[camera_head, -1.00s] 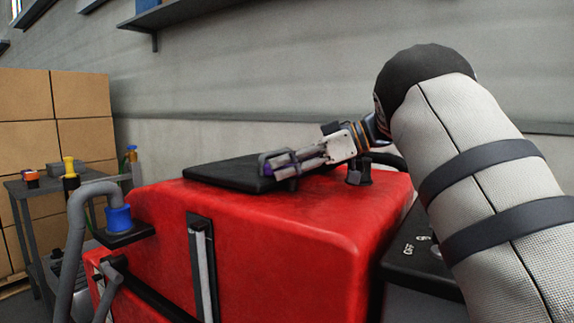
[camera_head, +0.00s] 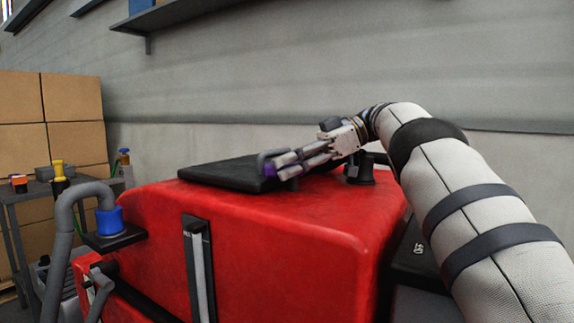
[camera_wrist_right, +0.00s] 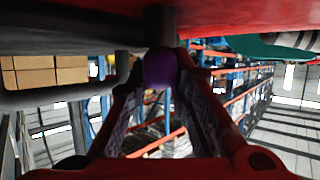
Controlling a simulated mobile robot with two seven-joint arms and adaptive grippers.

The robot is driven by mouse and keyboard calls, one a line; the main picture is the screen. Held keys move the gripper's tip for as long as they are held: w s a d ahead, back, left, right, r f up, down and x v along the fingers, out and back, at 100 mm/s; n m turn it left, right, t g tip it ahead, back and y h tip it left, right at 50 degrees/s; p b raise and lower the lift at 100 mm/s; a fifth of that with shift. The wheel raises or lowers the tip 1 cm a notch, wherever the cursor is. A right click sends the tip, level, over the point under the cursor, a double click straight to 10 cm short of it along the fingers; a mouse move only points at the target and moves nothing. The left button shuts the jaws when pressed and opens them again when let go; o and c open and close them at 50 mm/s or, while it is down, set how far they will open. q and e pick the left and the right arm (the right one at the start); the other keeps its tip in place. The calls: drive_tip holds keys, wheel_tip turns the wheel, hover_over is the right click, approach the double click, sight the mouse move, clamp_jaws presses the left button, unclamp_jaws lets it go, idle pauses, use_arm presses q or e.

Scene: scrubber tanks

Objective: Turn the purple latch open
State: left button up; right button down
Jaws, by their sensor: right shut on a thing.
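The purple latch (camera_head: 270,169) is a small piece at the front edge of the black lid (camera_head: 222,174) on top of the red machine (camera_head: 300,217). My right gripper (camera_head: 279,165) reaches in from the right, low over the lid, with its fingers at the latch. In the right wrist view, the purple piece (camera_wrist_right: 159,68) sits between the fingertips, below a dark post, and the jaws are closed on it. The fingers hide part of the latch in the head view. My left gripper is not in view.
A black knob (camera_head: 360,172) stands on the red top behind my gripper. A grey hose (camera_head: 62,215) with a blue fitting (camera_head: 109,222) is at the left. A dark cart (camera_head: 30,215) and cardboard boxes (camera_head: 70,105) stand further left. A grey wall (camera_head: 300,80) is behind.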

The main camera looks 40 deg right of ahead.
drive_tip(key=shift+f, duration=0.1)
drive_tip(key=c, duration=1.5)
unclamp_jaws()
drive_tip(key=shift+o, duration=0.2)
